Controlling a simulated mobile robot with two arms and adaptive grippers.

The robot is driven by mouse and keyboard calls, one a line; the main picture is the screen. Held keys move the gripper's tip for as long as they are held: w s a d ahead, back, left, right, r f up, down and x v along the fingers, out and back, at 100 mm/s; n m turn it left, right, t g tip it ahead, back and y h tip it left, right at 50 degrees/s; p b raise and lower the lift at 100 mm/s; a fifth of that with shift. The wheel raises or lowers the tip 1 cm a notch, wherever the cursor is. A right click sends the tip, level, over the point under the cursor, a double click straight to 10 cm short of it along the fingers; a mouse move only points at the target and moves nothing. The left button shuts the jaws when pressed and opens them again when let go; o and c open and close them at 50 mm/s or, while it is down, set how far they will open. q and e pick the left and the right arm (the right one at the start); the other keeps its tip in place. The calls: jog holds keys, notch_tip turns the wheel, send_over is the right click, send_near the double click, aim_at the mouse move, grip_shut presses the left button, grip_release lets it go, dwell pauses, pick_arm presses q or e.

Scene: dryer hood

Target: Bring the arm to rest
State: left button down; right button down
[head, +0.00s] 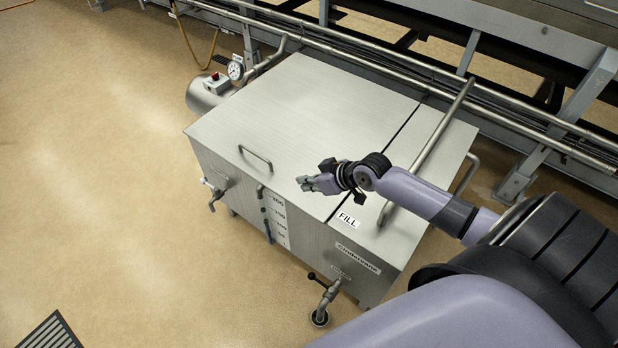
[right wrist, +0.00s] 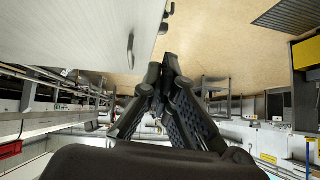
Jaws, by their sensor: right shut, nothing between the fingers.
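My right arm comes in from the right in the head view, and its gripper (head: 306,184) is over the top of a steel tank (head: 300,100). The gripper is shut and empty, with its fingertips pointing left. In the right wrist view the two dark fingers of the right gripper (right wrist: 170,62) meet at their tips with nothing between them. The tank's lid shows at upper left there. I cannot tell the exact height of the gripper above the lid. My left gripper is not in view.
A lid handle (head: 256,158) and a long bar handle (head: 428,150) stand up from the tank. A valve (head: 322,298) juts from its front. Pipes and a steel frame (head: 545,155) run behind. The floor at left is clear apart from a drain grate (head: 52,333).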

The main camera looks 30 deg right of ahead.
jog(key=s+a+f+n+g, duration=0.1)
jog(key=s+a+f+g, duration=0.15)
jog(key=s+a, duration=0.85)
jog(key=s+d+r+m+g+h, duration=0.1)
jog(key=s+r+m+g+h, duration=0.3)
jog(key=s, duration=1)
notch_tip(320, 180, down, 25)
jog(key=s+n, duration=0.1)
jog(key=n, duration=0.1)
jog(key=s+d+f+g, duration=0.1)
jog(key=s+d+f, duration=0.2)
jog(key=s+f, duration=1.3)
jog(key=shift+s+f, duration=0.15)
jog(key=shift+s, duration=0.4)
jog(key=shift+d, duration=0.1)
